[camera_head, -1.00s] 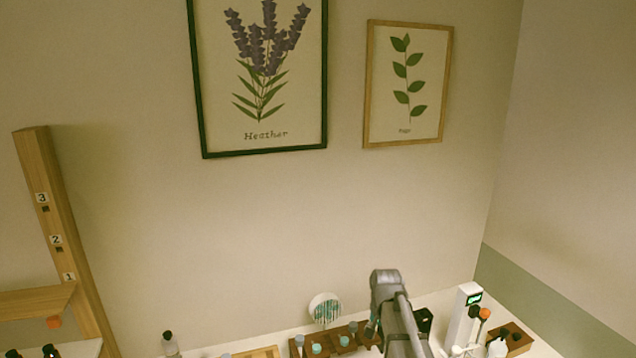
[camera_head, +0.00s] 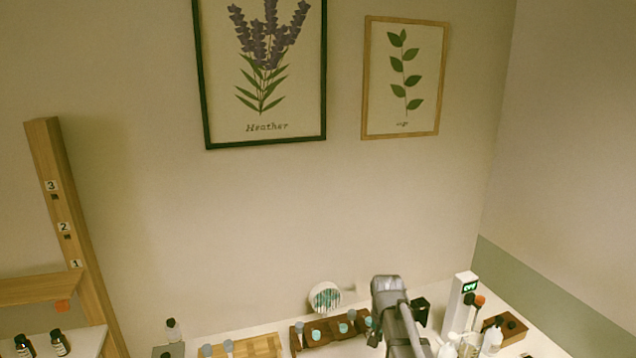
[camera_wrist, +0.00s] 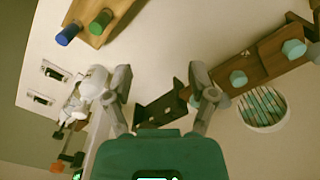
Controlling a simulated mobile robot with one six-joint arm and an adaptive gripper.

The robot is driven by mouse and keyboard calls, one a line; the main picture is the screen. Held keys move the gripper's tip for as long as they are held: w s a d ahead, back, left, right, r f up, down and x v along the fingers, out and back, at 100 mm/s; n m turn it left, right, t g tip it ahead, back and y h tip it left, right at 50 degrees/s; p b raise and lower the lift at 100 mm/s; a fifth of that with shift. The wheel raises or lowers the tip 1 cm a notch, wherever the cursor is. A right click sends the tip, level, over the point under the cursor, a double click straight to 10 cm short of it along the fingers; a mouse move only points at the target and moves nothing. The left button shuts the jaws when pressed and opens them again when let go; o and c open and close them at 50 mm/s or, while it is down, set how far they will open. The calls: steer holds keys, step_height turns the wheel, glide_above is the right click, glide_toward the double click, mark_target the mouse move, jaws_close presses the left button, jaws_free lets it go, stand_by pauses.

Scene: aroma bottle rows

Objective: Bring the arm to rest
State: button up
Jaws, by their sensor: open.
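My gripper (camera_wrist: 162,95) shows in the wrist view with its two fingers spread apart and nothing between them. Behind the fingers lie the pale counter and a dark brown bracket-like piece (camera_wrist: 160,110). In the head view my arm rises from the bottom edge, right of centre, in front of the counter; the gripper itself is not clear there.
A brown rack with teal-capped bottles (camera_head: 333,330) stands left of my arm, with a round dish (camera_head: 325,297) behind it. A white device with a green display (camera_head: 459,304) and white bottles (camera_head: 492,338) stand to the right. A wooden shelf (camera_head: 70,230) is at left.

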steer(key=s+f+n+b, duration=0.4)
steer(key=s+f+b, duration=0.5)
steer(key=s, duration=0.4)
steer(key=shift+s+f+n+b, duration=0.4)
steer(key=shift+f, duration=0.25)
